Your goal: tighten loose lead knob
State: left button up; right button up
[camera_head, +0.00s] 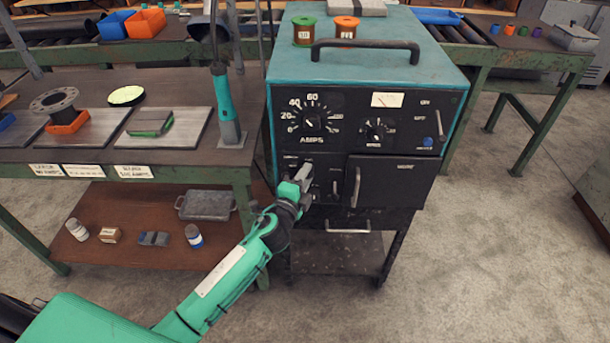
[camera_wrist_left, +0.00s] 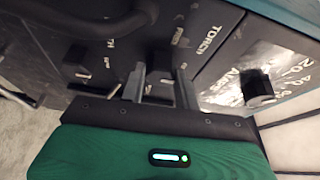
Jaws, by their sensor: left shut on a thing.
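The welding machine is a teal box (camera_head: 440,75) with a black front panel. My left gripper (camera_head: 305,172) reaches its lower left part, just left of a black door with a grey handle (camera_head: 356,187). The gripper is shut on a dark knob (camera_wrist_left: 160,66), which shows between the two grey fingers in the left wrist view (camera_wrist_left: 163,85). The fingers cover much of the knob, so its seating and its label are hard to tell. In the head view the hand hides it. My right gripper is not in view.
The AMPS dial (camera_head: 311,122) and a smaller dial (camera_head: 376,130) are above the hand. A bench (camera_head: 60,85) with a flange (camera_head: 55,101) and plates stands left. A torch with a teal handle (camera_head: 224,98) stands at its edge.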

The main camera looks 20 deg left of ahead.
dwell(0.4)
pick_arm(q)
jog(key=o, duration=1)
jog(key=shift+c, duration=0.2)
jog(key=s+a+b, duration=0.1)
jog(key=s+b, duration=0.1)
jog(key=s, duration=1.1)
jog(key=shift+s+a+f, duration=0.25)
jog(key=shift+s, duration=0.15)
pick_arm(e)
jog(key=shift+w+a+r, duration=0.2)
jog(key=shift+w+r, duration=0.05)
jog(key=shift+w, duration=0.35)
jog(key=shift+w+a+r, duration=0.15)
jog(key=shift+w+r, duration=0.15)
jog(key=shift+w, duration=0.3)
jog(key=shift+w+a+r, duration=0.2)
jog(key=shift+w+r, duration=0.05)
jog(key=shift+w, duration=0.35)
